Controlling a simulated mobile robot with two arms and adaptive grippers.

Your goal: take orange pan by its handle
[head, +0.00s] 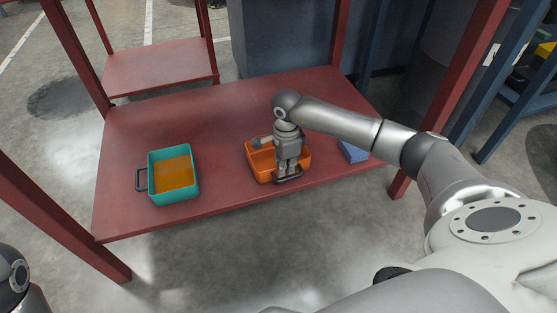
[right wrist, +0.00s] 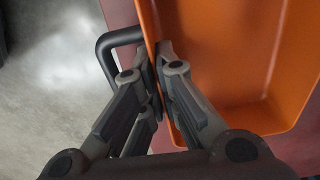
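The orange pan (head: 262,162) sits on the red table near its front edge, with its dark handle (head: 293,178) on the front side. In the right wrist view the pan (right wrist: 225,50) fills the right part and the black loop handle (right wrist: 106,50) sticks out to the left. My right gripper (head: 287,173) points down over the pan's front wall. In the right wrist view its fingertips (right wrist: 157,68) are close together with the pan's wall between them, one beside the handle. The finger partly hides the handle. My left gripper does not show.
A teal pan (head: 173,200) with orange content and a dark handle stands on the red table (head: 225,195) to the left. A blue object (head: 352,152) lies on the right, partly behind my arm. Red posts frame the table.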

